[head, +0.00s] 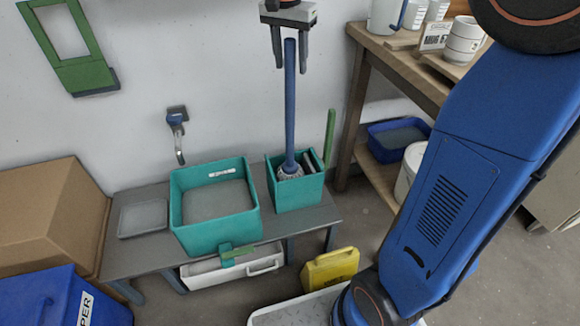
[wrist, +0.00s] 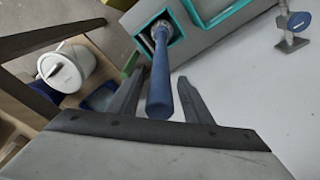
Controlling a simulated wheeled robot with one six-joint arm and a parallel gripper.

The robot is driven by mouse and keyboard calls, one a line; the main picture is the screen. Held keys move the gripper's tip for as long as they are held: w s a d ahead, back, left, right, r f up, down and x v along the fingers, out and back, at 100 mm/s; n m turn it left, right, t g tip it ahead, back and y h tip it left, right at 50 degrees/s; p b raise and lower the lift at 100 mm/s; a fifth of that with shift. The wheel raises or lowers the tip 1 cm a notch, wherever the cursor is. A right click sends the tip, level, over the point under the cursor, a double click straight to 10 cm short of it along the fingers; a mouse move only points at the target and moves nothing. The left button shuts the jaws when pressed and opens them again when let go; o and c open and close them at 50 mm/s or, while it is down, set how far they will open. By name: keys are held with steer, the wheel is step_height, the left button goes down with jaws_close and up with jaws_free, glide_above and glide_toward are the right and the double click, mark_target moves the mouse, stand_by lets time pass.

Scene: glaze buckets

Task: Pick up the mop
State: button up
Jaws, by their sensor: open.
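The mop has a blue handle (head: 290,105) that stands nearly upright in a small teal bin (head: 301,194), with its whitish head (head: 290,172) down inside. My gripper (head: 290,68) is at the top of the handle, pointing down, with its two dark fingers apart. In the wrist view the handle (wrist: 160,85) runs up to the open gripper (wrist: 157,88), and its end shows between the fingers. I see a gap on both sides of the handle, and the fingers are not closed on it.
A larger teal basin (head: 215,205) stands on the grey bench (head: 130,245) to the left. A tap (head: 177,120) sticks out of the wall. A wooden shelf (head: 400,62) with mugs is at right. A yellow container (head: 329,268) stands in front, low down.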

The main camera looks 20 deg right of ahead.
steer(key=shift+f, duration=0.25)
jaws_close()
steer(key=shift+r, duration=0.1)
